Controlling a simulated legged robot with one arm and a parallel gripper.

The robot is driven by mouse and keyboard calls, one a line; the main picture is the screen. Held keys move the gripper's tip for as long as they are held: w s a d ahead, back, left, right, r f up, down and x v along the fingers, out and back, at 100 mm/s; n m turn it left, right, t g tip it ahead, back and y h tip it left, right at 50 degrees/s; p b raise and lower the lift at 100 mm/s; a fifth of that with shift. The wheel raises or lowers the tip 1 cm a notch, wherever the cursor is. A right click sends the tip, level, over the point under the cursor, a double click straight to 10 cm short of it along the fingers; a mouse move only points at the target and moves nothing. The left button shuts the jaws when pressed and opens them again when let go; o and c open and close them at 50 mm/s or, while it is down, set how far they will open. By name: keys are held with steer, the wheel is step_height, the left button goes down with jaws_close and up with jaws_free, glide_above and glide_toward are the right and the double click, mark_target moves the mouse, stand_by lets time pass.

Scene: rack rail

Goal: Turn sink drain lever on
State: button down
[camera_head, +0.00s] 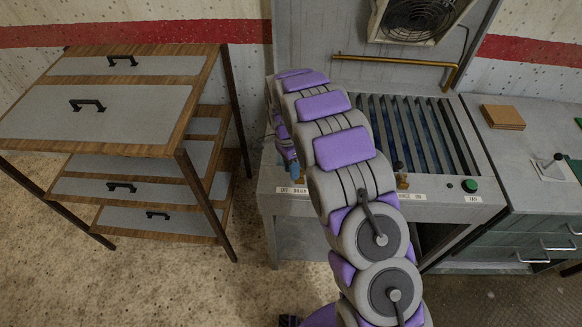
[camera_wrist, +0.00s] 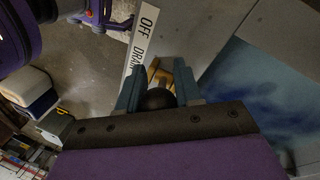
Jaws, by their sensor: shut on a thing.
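The drain lever (camera_wrist: 158,98) shows in the wrist view as a dark round knob on a brass base. My gripper (camera_wrist: 157,82) has one finger on each side of the knob and is shut on it. A white label (camera_wrist: 142,38) reading "OFF" and "DRAIN" lies just beyond the fingers on the grey front edge. In the head view, the sink unit (camera_head: 470,207) has my arm reaching across it to its left front. My gripper and the drain lever are mostly hidden there behind my arm. The lever's exact angle cannot be told.
A second brass lever (camera_head: 402,181) stands on the front edge, right of my arm. A green button (camera_head: 469,186) is farther right. A slatted grate (camera_head: 420,130) covers the sink top, with a brass pipe (camera_head: 390,60) behind.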

steer(key=shift+w+r, duration=0.1)
steer(key=shift+r, duration=0.05)
steer(key=shift+d+r+y+p, duration=0.25)
steer(key=shift+y+p, duration=0.2)
steer(key=shift+y, duration=0.15)
steer(key=y, duration=0.1)
steer(key=d+y+p, duration=0.1)
steer(key=y, duration=0.1)
steer(key=shift+d+r, duration=0.1)
steer(key=shift+d, duration=0.15)
steer(key=d+y, duration=0.1)
steer(key=y, duration=0.2)
steer(key=shift+d+n, duration=0.35)
steer(key=shift+n, duration=0.05)
steer(key=shift+d+f+y+b, duration=0.15)
steer(key=shift+d+y+b, duration=0.25)
steer(key=shift+y, duration=0.3)
steer(key=shift+d+f+y+b, duration=0.2)
steer(key=shift+y+b, duration=0.3)
steer(key=shift+y, duration=0.2)
steer(key=c, duration=0.9)
jaws_free()
steer(key=shift+d, duration=0.1)
steer(key=shift+o, duration=0.2)
steer(key=shift+r, duration=0.1)
